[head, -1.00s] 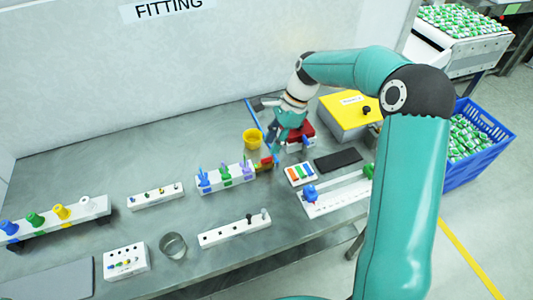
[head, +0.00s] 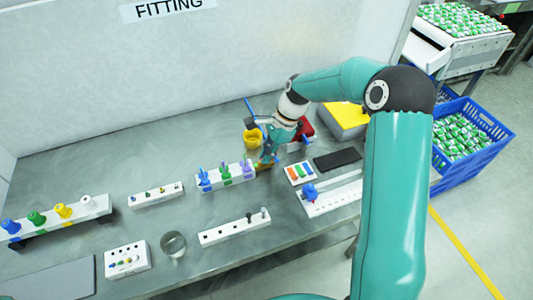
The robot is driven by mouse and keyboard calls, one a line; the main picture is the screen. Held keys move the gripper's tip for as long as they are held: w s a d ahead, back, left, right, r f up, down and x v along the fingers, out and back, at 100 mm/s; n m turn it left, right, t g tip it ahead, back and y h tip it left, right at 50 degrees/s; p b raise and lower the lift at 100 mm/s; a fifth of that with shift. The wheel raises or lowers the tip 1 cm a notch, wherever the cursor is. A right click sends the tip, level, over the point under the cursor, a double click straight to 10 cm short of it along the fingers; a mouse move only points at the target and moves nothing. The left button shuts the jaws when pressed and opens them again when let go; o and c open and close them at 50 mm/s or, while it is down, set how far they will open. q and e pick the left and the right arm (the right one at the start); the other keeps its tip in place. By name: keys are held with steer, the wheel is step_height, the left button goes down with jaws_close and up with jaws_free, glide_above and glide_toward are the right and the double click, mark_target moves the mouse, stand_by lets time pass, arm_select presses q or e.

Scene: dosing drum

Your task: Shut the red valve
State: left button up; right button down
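A white valve block (head: 226,184) stands near the middle of the table, with blue (head: 204,180), green (head: 225,174) and purple (head: 246,168) valves in a row. The red valve, at the block's right end, is now mostly hidden behind my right gripper (head: 265,164). The gripper comes down from the upper right with its fingers at that end. Its fingers are too small and overlapped to tell whether they are open or shut, or whether they touch the valve. My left gripper is not in view.
A yellow cup (head: 252,138) stands just behind the gripper, and a red object (head: 306,128) to its right. A tray of coloured bars (head: 300,172), a dark pad (head: 337,159) and a white rail (head: 333,196) lie to the right. A peg block (head: 234,229) is in front.

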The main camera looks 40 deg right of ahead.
steer(key=shift+n, duration=0.3)
steer(key=n+p, duration=0.1)
steer(key=n, duration=0.1)
steer(key=n+g, duration=0.1)
steer(key=n, duration=0.1)
steer(key=shift+w+r+g+p, duration=0.1)
steer(key=shift+g+p, duration=0.2)
steer(key=shift+p, duration=0.05)
steer(key=n, duration=0.2)
steer(key=n+g+p, duration=0.1)
steer(key=n, duration=0.1)
steer(key=shift+n+g+h, duration=0.3)
steer(key=n+g+h, duration=0.1)
steer(key=n, duration=0.3)
steer(key=shift+n+g+h, duration=0.5)
steer(key=shift+n+h, duration=0.4)
steer(key=shift+n, duration=1.5)
steer(key=c, duration=1.3)
jaws_free()
